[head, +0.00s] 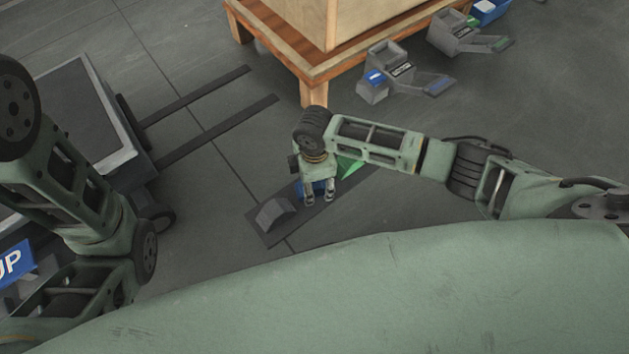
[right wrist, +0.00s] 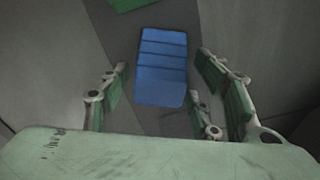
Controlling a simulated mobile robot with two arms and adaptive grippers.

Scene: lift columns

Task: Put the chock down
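A blue chock (right wrist: 162,68) lies on a dark strip on the floor in the right wrist view. In the head view the blue chock (head: 312,188) is partly hidden behind my right gripper (head: 319,197). The gripper points down over it. In the right wrist view the fingers of my right gripper (right wrist: 163,68) are spread on both sides of the chock, with gaps between. My left arm shows at the left of the head view, but its gripper is out of view.
The dark strip (head: 304,221) also bears a grey chock (head: 275,212) and a green chock (head: 350,166). A wooden crate on a pallet (head: 312,92) stands behind. Grey holders (head: 375,88) stand right of it. A forked cart (head: 90,110) is at left.

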